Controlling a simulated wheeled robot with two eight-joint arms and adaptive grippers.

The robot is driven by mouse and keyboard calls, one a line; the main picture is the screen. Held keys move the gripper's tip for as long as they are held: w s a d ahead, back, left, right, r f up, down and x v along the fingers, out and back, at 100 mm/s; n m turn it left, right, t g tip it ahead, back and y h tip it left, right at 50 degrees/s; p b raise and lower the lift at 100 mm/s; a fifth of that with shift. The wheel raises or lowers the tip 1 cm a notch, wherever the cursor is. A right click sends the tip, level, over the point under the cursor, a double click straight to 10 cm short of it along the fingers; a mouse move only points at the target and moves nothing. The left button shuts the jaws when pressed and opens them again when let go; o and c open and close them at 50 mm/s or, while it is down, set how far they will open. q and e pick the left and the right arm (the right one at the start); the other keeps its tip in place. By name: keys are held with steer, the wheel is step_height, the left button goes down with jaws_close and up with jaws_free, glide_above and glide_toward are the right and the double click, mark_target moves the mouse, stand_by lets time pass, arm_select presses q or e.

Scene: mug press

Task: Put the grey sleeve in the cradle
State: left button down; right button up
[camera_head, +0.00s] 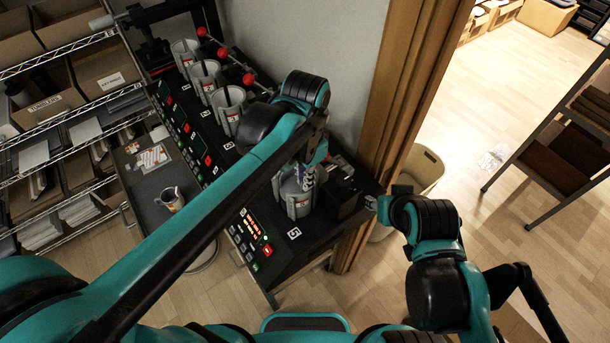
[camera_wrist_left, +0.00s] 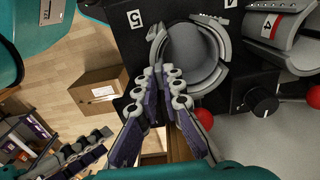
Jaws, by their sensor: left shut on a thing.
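The grey sleeve (camera_wrist_left: 192,50) is a round, open-topped piece within the curved grey jaws of the cradle (camera_wrist_left: 222,75) at the station marked 5. In the head view the sleeve (camera_head: 291,186) shows partly behind my left arm. My left gripper (camera_head: 308,172) is above this station. In the left wrist view my left gripper (camera_wrist_left: 162,78) has its fingers close together at the sleeve's near rim, shut on it. How deep the sleeve sits is hidden. My right gripper (camera_wrist_left: 88,148) shows at the lower left of the wrist view; its opening is unclear.
Several similar grey presses with red knobs (camera_head: 221,53) stand along the black bench (camera_head: 285,262). A side table on the left holds a mug (camera_head: 172,199). A wire shelf (camera_head: 60,65) stands at the left. A wooden post (camera_head: 405,80) and a bin (camera_head: 424,166) are right of the bench.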

arm_select(q)
steer(key=shift+f, duration=0.1)
steer(key=c, duration=1.6)
jaws_free()
step_height(320, 180, up, 12)
